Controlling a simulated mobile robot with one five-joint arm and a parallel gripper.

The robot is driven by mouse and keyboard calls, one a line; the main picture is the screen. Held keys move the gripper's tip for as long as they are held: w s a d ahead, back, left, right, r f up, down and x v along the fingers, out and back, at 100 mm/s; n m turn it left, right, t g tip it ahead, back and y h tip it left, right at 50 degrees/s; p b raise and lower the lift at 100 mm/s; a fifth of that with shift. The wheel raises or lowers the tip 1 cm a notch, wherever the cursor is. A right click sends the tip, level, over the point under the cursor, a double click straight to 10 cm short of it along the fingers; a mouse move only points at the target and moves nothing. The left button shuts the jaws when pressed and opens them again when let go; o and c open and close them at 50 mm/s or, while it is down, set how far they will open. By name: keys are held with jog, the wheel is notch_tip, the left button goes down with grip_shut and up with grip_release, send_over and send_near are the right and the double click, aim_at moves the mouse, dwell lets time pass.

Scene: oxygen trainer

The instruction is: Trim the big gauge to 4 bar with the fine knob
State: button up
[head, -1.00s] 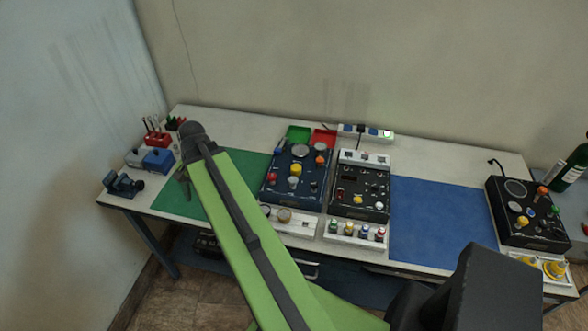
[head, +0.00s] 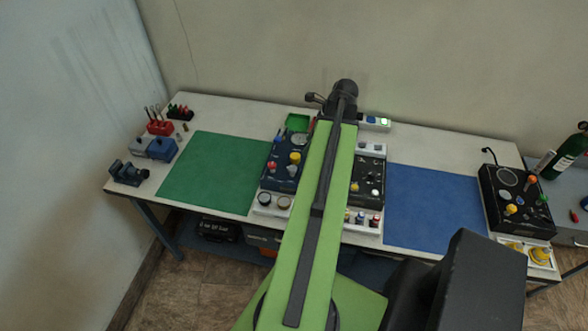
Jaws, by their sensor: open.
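A dark blue panel (head: 283,184) stands left of my arm. A round grey dial (head: 299,138) sits near its top, with a yellow knob (head: 295,157), a silver knob (head: 291,170) and a red knob (head: 271,165) below. Which knob is the fine one, and the dial readings, are too small to tell. My gripper (head: 313,98) shows only as small dark prongs left of the arm's end, open and apparently empty, beyond the blue panel. My arm hides the blue panel's right part.
Another black panel (head: 369,181) is partly behind my arm. A green mat (head: 207,172) and a blue mat (head: 432,207) lie clear. A vise (head: 128,173), blue box (head: 162,149) and red holder (head: 160,127) stand left.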

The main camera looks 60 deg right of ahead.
aim_at(292, 168)
jog(key=b+x, duration=1.1)
jog(key=x, duration=0.2)
jog(key=shift+s+f, duration=0.1)
jog(key=shift+f, duration=0.2)
jog(key=shift+w+a+f+b, duration=0.1)
jog(key=shift+w+f+b, duration=0.25)
jog(key=shift+f+b, duration=0.1)
jog(key=shift+c, duration=0.3)
grip_shut()
